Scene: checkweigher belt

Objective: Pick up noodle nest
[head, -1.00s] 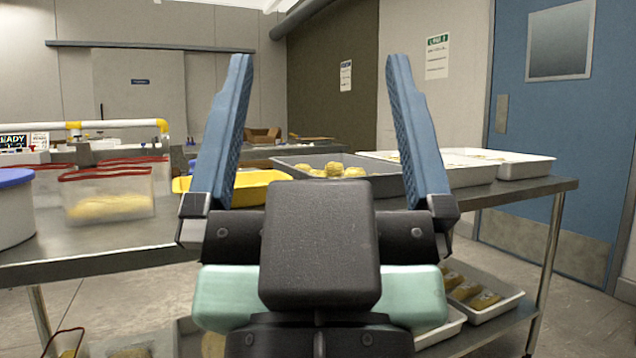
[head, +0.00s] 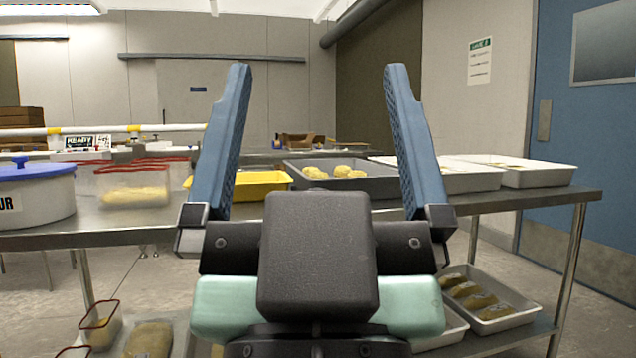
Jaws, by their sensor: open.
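Several pale yellow noodle nests (head: 343,172) sit together in a grey tray (head: 300,178) on the steel table. They lie beyond my gripper and show between its two fingers. My gripper (head: 318,75) is open, with its blue fingers raised and spread wide and nothing between them. The right finger covers part of the tray's right end, and my gripper's body hides part of the table's front.
A yellow tray (head: 262,181) stands left of the grey tray, and white trays (head: 530,177) stand to the right. Red-rimmed clear bags or containers (head: 133,190) and a blue-lidded tub (head: 30,205) fill the left. The lower shelf holds a tray of brown packs (head: 478,298).

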